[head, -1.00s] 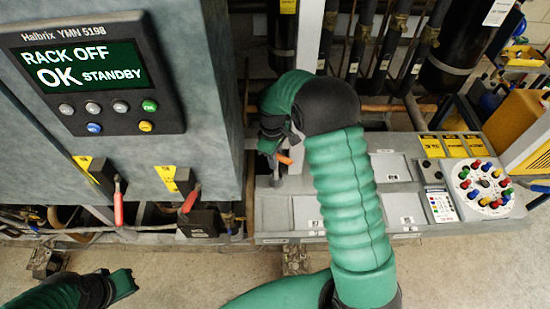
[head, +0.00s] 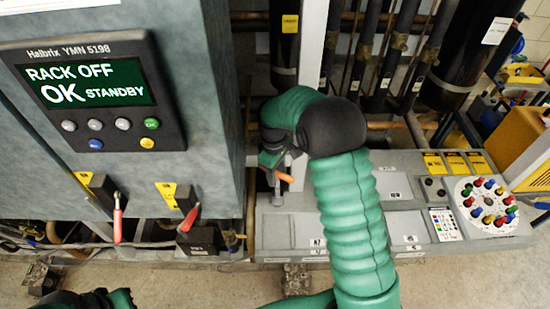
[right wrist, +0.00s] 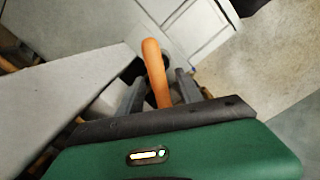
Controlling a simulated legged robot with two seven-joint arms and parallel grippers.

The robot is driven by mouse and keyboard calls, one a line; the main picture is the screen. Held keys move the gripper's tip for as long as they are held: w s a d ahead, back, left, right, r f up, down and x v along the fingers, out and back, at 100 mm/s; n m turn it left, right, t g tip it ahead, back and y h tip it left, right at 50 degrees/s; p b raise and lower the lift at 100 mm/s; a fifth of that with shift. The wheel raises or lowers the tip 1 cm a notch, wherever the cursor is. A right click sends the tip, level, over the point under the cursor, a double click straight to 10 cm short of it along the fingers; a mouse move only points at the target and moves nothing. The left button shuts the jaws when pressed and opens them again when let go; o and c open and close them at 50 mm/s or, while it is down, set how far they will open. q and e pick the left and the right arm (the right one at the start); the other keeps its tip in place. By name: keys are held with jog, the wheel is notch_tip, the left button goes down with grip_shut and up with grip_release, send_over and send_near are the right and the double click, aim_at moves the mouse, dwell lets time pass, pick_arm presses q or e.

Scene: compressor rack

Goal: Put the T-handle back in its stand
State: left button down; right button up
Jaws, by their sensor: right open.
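The T-handle's orange grip (head: 285,177) shows beside my right gripper (head: 274,168) at the left end of the grey bench. A grey upright post (head: 277,192) stands just below it; I cannot tell whether it belongs to the stand or the handle. In the right wrist view the orange grip (right wrist: 155,68) rises between the two fingers of my right gripper (right wrist: 160,90). The fingers are apart, with gaps beside the grip. The handle's lower end is hidden behind the gripper body. My left gripper (head: 118,299) is partly visible at the bottom left edge, far from the handle.
The grey bench (head: 280,228) has recessed panels and a round dial with coloured knobs (head: 487,202) at its right. A grey cabinet with a display (head: 90,90) and red-handled levers (head: 117,218) stands left of my right gripper. Dark pipes (head: 365,50) rise behind.

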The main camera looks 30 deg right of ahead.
pick_arm(q)
jog(key=b+x, duration=0.2)
jog(key=shift+s+f, duration=0.25)
jog(key=shift+f, duration=0.1)
pick_arm(e)
notch_tip(320, 180, up, 15)
jog(key=shift+w+a, duration=0.25)
jog(key=shift+w, duration=0.05)
jog(key=shift+f, duration=0.15)
